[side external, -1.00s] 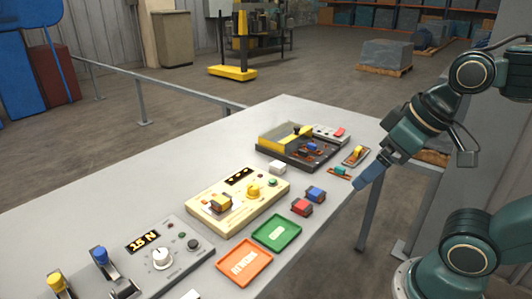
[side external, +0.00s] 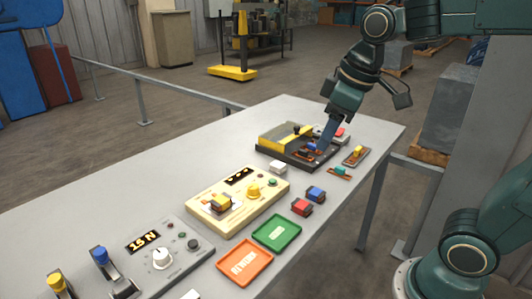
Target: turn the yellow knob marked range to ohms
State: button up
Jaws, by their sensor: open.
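The yellow knob (side external: 254,191) sits on the right part of a cream panel (side external: 237,203) that has a dark display (side external: 239,176) at its back edge. Any marking by the knob is too small to read. My gripper (side external: 325,144) points down over the right part of a black and yellow box (side external: 296,150), behind and to the right of the knob and well apart from it. It is open; its fingers overlap in this view, and I see nothing held.
A yellow and dark block (side external: 221,203) sits on the cream panel. Red (side external: 301,207) and blue (side external: 316,194) blocks, a green tray (side external: 278,232) and an orange tray (side external: 244,262) lie in front. A grey panel with a white knob (side external: 162,258) stands front left.

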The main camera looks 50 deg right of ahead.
jog(key=w+d+f+n+g, duration=0.1)
jog(key=w+f+n+g, duration=0.15)
jog(key=w, duration=1.05)
jog(key=n+g, duration=0.1)
jog(key=n, duration=0.3)
send_over(253, 186)
notch_tip(253, 186, down, 8)
jog(key=shift+f, duration=0.2)
jog(key=shift+f, duration=0.1)
jog(key=shift+f, duration=6.8)
jog(key=shift+c, duration=0.2)
jog(key=c, duration=0.9)
